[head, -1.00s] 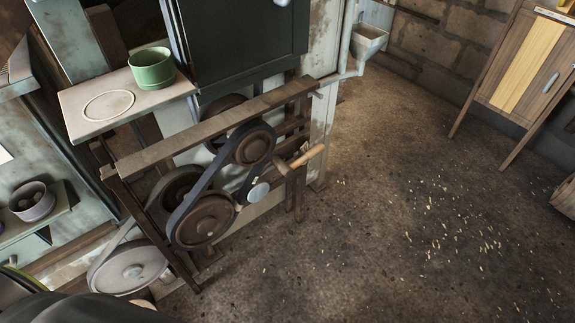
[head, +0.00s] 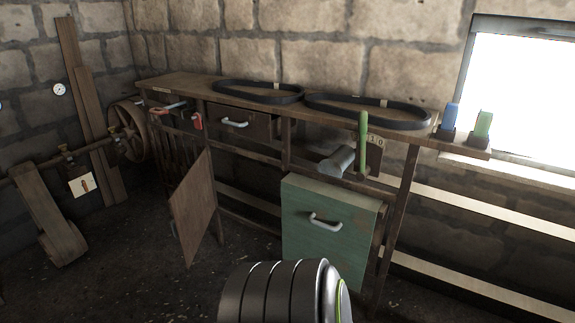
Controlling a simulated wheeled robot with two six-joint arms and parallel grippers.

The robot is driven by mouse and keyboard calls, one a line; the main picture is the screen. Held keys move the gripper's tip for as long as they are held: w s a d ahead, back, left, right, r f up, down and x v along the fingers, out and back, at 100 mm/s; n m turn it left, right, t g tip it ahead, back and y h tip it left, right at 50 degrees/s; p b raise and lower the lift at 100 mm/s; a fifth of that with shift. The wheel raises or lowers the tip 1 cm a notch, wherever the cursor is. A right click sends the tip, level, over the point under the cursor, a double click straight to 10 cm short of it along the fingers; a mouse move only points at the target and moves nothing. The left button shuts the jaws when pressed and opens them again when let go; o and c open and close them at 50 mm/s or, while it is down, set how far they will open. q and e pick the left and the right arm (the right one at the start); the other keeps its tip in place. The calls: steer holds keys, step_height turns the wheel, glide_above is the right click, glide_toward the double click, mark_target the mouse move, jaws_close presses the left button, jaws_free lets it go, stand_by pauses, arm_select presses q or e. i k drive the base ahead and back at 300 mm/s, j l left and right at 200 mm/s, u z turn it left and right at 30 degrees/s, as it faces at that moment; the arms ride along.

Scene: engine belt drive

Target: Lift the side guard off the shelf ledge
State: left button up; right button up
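A green boxy panel with a pale bar handle, which looks like the side guard (head: 326,238), stands upright at the front of the wooden bench, below its top. What its lower edge rests on is hard to see, and my grey arm link covers the floor just left of its base. A pale low rail or ledge (head: 250,205) runs behind it along the bench. Neither of my grippers is in view, and nothing is seen touching the panel.
Two black belts (head: 258,92) lie on the bench top (head: 190,85). A hammer-like tool with a green handle (head: 363,140) sits above the panel. An open wooden door (head: 193,207) juts out at left. Blue and green items (head: 450,117) stand at right. Dark floor in front is clear.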

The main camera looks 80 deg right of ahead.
mark_target(333, 224)
steer(key=z, duration=3)
steer(key=i+j, duration=0.05)
